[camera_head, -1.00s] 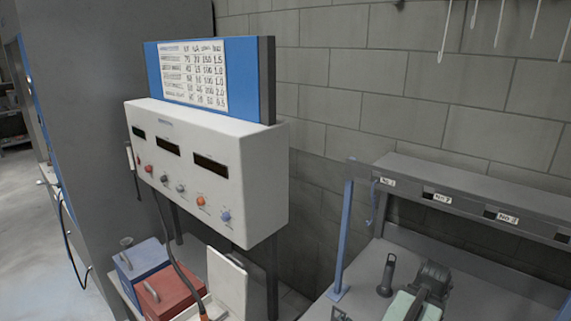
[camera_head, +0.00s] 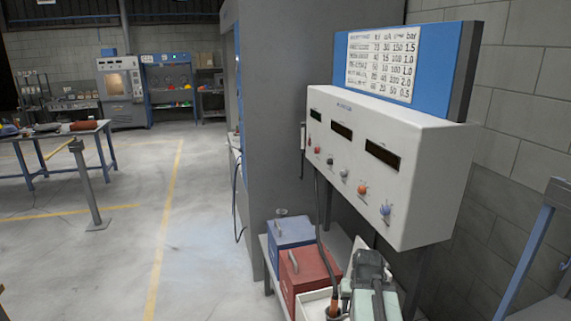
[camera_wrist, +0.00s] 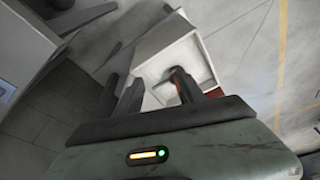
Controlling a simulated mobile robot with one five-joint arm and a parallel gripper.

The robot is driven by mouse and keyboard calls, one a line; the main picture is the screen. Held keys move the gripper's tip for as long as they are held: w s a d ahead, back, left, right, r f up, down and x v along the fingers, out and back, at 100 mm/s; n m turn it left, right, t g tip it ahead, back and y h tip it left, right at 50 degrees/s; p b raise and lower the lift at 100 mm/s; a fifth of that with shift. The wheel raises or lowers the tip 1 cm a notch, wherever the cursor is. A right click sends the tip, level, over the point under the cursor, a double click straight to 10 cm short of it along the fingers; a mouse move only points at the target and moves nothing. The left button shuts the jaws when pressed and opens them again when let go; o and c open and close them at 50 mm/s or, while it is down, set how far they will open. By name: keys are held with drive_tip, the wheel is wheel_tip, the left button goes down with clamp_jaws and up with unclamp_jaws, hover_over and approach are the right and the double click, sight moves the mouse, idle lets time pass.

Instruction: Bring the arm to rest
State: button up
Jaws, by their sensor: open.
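My gripper (camera_head: 368,264) shows at the bottom of the head view, its dark end in front of the right part of a white open box. In the wrist view my gripper (camera_wrist: 172,90) has its two dark fingers apart, and I see nothing held. Between and beyond the fingers is the white box (camera_wrist: 148,68), with a black-and-orange handle on a cable (camera_wrist: 181,88) inside it. The same handle (camera_head: 333,308) stands in the box in the head view. I cannot tell the gap between fingers and handle.
A white control panel (camera_head: 370,165) with a blue board (camera_head: 465,65) hangs just above and behind my gripper. A blue box (camera_head: 290,232) and a red box (camera_head: 305,275) stand left of the white box.

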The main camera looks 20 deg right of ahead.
drive_tip(key=a+f+n+g+b, duration=0.1)
drive_tip(key=a+n, duration=0.1)
drive_tip(key=a, duration=1.1)
drive_tip(key=w+a+f+n+g+y+b, duration=0.1)
drive_tip(key=a+f+n, duration=0.1)
drive_tip(key=a, duration=1.2)
drive_tip(key=shift+w+a+f+n, duration=0.25)
drive_tip(key=shift+w+a+n, duration=0.05)
drive_tip(key=shift+n, duration=0.2)
drive_tip(key=shift+c, duration=1.1)
drive_tip(key=shift+d, duration=0.15)
